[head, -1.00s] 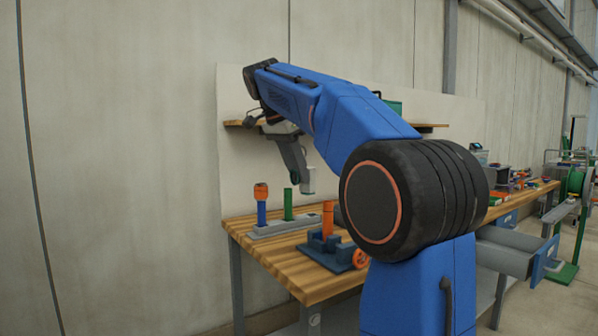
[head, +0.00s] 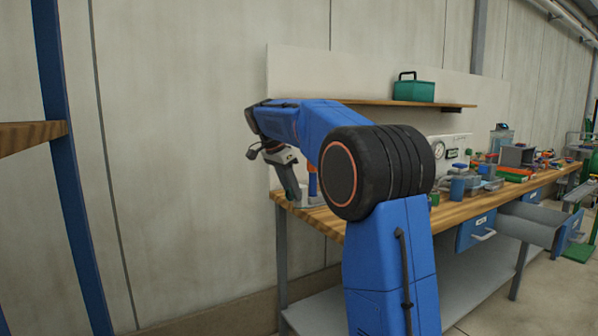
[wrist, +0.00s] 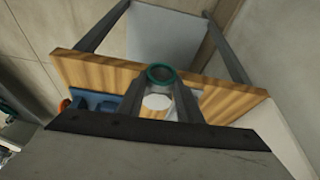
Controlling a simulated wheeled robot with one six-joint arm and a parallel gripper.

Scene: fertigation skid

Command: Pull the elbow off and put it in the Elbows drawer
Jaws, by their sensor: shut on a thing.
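My gripper (wrist: 162,98) is shut on a pale elbow fitting (wrist: 157,101) with a teal ring (wrist: 161,73) at one end. In the head view my gripper (head: 292,182) hangs near the left end of the bench, and I cannot make out the elbow there. An open grey drawer with a blue front (head: 571,238) sticks out from under the bench at the right. A second blue drawer front (head: 475,231) to its left looks closed. The drawer labels are too small to read, so I cannot tell which is Elbows.
The wooden bench (head: 462,212) runs along the wall, with tools and parts crowded toward its far right. A shelf with a green box (head: 413,91) hangs above. A blue post (head: 82,220) stands at the left. In the wrist view a blue fixture (wrist: 95,101) lies on the bench.

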